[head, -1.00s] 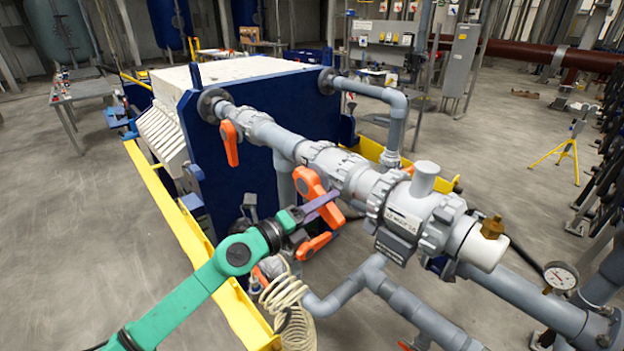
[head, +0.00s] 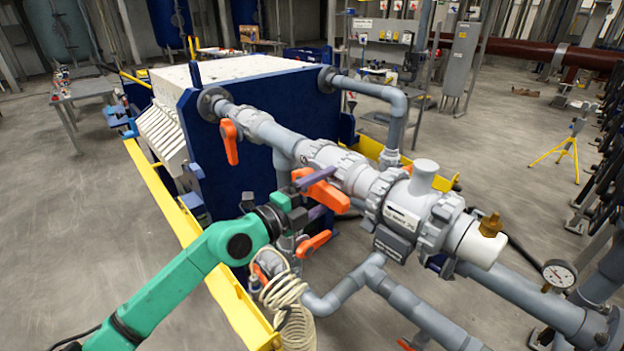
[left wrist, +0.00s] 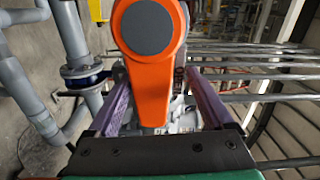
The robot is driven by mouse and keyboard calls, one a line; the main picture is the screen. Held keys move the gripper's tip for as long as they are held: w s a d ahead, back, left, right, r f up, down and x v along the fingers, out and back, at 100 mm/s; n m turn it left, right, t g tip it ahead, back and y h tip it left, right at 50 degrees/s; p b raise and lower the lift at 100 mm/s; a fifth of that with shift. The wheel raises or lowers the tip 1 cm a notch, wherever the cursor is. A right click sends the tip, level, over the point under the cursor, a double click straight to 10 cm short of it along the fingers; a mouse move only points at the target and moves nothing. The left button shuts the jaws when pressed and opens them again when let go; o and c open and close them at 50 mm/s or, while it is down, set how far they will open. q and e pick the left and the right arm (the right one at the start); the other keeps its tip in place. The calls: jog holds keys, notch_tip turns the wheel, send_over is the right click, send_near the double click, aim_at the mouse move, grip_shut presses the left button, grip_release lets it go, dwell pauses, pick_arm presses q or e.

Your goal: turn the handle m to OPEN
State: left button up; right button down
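An orange valve handle (head: 325,193) sits on the grey pipe in the middle of the head view, angled down to the right. No letter is readable on it. My left gripper (head: 314,193) is at this handle, with one purple finger above it and one below. In the left wrist view the orange handle (left wrist: 150,75) lies between the two purple fingers of my left gripper (left wrist: 163,100). Gaps show between its narrow lever and both fingers, so the gripper is open around it. Whether a finger touches it is unclear. My right gripper is out of view.
A second orange handle (head: 229,140) hangs at the upper left of the pipe and another (head: 314,243) is just below my gripper. A coiled cream hose (head: 288,300) hangs beneath. A blue press plate (head: 240,150) stands behind, with a yellow rail (head: 170,215) at left.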

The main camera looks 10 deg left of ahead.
aim_at(321, 195)
pick_arm(q)
jog(key=shift+f, duration=0.1)
jog(key=b+v, duration=0.1)
jog(key=v, duration=0.6)
jog(key=shift+f, duration=0.2)
jog(key=shift+r, duration=0.15)
